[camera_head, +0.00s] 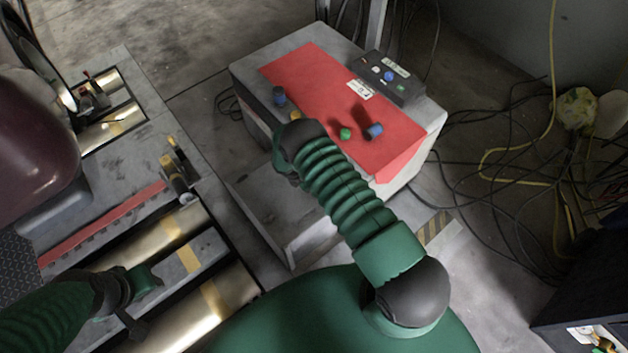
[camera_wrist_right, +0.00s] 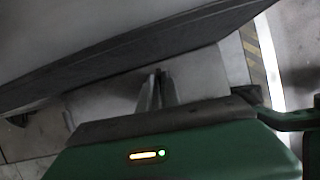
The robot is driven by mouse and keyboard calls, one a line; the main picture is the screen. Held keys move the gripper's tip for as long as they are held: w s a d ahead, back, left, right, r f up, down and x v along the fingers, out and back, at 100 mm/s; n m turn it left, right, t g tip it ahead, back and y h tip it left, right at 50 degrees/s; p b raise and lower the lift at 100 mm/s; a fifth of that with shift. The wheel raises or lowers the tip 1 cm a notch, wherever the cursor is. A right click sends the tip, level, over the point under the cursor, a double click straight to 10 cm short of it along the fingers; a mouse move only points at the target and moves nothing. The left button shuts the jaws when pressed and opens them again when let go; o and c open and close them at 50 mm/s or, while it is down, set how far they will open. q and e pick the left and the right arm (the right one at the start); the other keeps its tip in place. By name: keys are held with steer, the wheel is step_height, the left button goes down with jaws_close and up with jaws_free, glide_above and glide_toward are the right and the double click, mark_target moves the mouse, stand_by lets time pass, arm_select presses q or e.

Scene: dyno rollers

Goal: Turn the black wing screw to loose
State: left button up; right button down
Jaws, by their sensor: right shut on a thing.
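My right gripper (camera_wrist_right: 159,88) shows in the right wrist view with its two fingers close together, shut on a small dark thing at the tips. That thing is too small and dark to make out clearly, so I cannot tell for sure that it is the black wing screw. In the head view my right forearm reaches up to the front of the red-topped cabinet (camera_head: 270,72), and the right gripper is hidden behind it. My left gripper (camera_head: 140,303) is low at the left, over the metal rollers; its finger opening is unclear.
Gold-coloured rollers (camera_head: 205,305) lie at lower left. A dark red wheel-like body (camera_head: 35,140) stands at far left. Cables (camera_head: 510,165) cover the floor at right.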

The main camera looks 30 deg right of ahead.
steer(key=shift+s+a+f+n, duration=0.15)
steer(key=shift+s+f+n, duration=0.1)
steer(key=shift+s+n, duration=0.2)
steer(key=c, duration=1.6)
jaws_free()
steer(key=shift+r, duration=0.1)
steer(key=shift+o, duration=0.2)
steer(key=shift+w, duration=0.15)
steer(key=shift+r, duration=0.15)
steer(key=p+v, duration=0.5)
steer(key=v, duration=1.1)
steer(key=shift+s+a+r+p, duration=0.15)
steer(key=shift+s+r+p, duration=0.15)
steer(key=shift+s+r, duration=0.1)
